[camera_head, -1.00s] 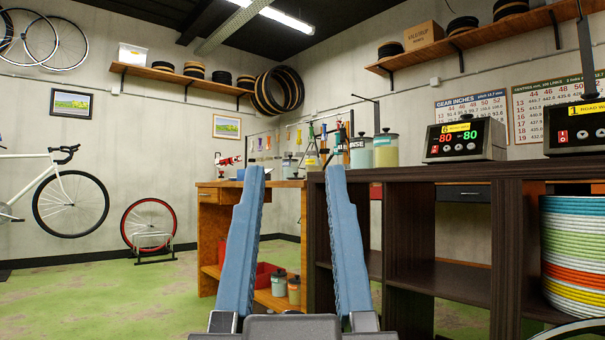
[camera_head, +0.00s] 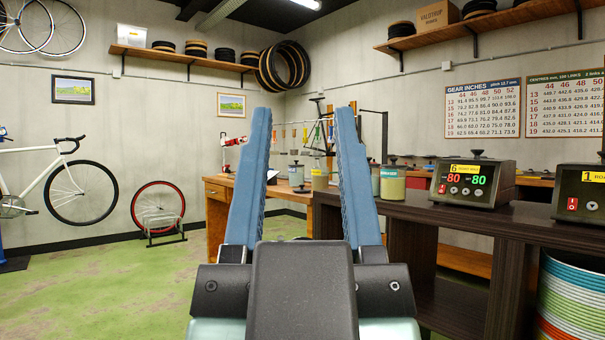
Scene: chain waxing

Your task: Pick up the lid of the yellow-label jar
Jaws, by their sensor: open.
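My gripper (camera_head: 304,112) is open and empty, its two blue fingers pointing away from the camera, spread in the middle of the view. Lidded jars stand beyond it. One jar (camera_head: 393,184) with yellowish-green contents and a dark knobbed lid (camera_head: 393,163) stands on the dark bench, right of the right finger. Another jar (camera_head: 375,181) is partly hidden behind that finger. Between the fingers, farther off on the wooden bench, are a yellowish jar (camera_head: 320,178) and a pale teal-labelled jar (camera_head: 296,176). Label colours are too small to settle. No jar touches the gripper.
The dark bench (camera_head: 450,212) runs along the right, carrying two control boxes, one (camera_head: 473,184) reading 80. The wooden bench (camera_head: 216,192) stands behind. A striped drum (camera_head: 570,295) is at lower right. Green floor (camera_head: 110,270) is free at left.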

